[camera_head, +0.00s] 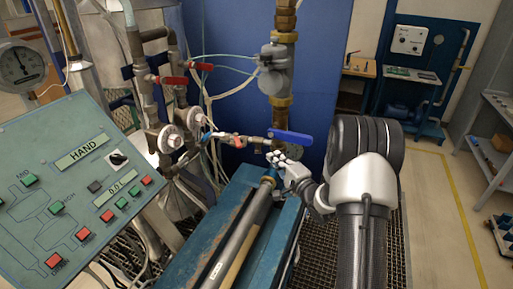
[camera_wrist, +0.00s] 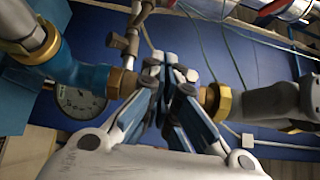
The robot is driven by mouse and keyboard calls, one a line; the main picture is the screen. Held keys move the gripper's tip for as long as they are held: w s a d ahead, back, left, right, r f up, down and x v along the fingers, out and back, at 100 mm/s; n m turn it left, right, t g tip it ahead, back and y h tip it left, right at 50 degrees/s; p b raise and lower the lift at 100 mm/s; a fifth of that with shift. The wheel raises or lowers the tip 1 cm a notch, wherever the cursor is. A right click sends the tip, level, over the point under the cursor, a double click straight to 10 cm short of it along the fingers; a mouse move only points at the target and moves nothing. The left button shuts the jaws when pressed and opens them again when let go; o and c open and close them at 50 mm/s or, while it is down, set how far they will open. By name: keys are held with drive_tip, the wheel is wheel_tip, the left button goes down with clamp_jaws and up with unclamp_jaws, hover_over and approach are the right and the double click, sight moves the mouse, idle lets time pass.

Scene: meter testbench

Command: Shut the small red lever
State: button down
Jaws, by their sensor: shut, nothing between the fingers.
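A small red lever (camera_head: 238,142) sits on the thin horizontal pipe left of the blue lever, in the head view. Two longer red levers, one on the left (camera_head: 174,80) and one on the right (camera_head: 201,66), sit higher on the pipes. My gripper (camera_head: 275,157) is shut and empty, just below the blue lever (camera_head: 291,137) and to the right of the small red lever, apart from it. In the wrist view my closed fingers (camera_wrist: 168,62) point at the pipework. A red part (camera_wrist: 274,8) shows at the top right there; I cannot tell which lever it is.
The vertical meter pipe (camera_head: 275,75) stands behind my gripper. A blue bench with a grey cylinder (camera_head: 240,240) lies below it. A control panel (camera_head: 85,190) fills the left. In the wrist view, brass fittings flank the fingers closely, and a round gauge (camera_wrist: 80,101) shows at left.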

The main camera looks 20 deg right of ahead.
sight(237, 140)
drive_tip(key=w+a+b, duration=0.1)
drive_tip(key=w+a, duration=0.4)
drive_tip(key=w, duration=0.5)
drive_tip(key=shift+w, duration=0.2)
drive_tip(key=shift+a+b, duration=0.15)
drive_tip(key=shift+b, duration=0.25)
drive_tip(key=shift+s+a+m+h+b, duration=0.1)
drive_tip(key=shift+a+m+h+b, duration=0.1)
drive_tip(key=shift+m+h+b, duration=0.3)
drive_tip(key=shift+s+a+m+h+b, duration=0.1)
drive_tip(key=shift+a+m+h+b, duration=0.3)
drive_tip(key=shift+h, duration=0.5)
